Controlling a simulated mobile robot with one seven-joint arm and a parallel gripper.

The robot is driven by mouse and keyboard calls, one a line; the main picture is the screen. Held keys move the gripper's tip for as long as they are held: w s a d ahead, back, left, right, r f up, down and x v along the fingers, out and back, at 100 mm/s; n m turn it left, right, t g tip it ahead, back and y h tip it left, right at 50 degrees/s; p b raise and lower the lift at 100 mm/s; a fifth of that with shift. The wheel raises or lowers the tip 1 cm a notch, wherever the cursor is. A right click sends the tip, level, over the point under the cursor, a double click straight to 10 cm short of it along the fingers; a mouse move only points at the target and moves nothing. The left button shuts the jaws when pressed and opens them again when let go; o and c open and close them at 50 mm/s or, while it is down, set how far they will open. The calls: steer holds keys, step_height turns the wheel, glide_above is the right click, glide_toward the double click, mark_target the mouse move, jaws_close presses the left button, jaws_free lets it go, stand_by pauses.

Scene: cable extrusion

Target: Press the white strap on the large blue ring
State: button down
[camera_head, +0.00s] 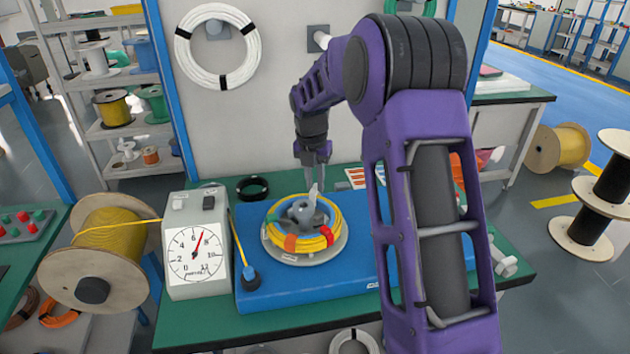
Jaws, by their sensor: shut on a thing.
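A coil of yellow cable (318,241) lies around a grey hub (302,212) on a round grey plate. The coil looks yellow, and I see no large blue ring. My gripper (316,184) points down just above the far part of the coil and hub. It is shut on a small white strap (313,194), which stands roughly upright between the fingertips. I cannot tell whether the strap's lower end touches the cable.
The plate sits on a blue base (285,289) on a green table. A white dial gauge (195,246) stands left, with yellow cable running from a big wooden spool (96,249). A black ring (252,188) lies behind. A white coil (218,46) hangs on the back panel.

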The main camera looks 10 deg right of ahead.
steer(key=shift+f, duration=0.6)
stand_by(1.6)
steer(key=c, duration=0.7)
jaws_free()
steer(key=shift+r, duration=0.1)
step_height(320, 180, up, 8)
steer(key=p, duration=0.7)
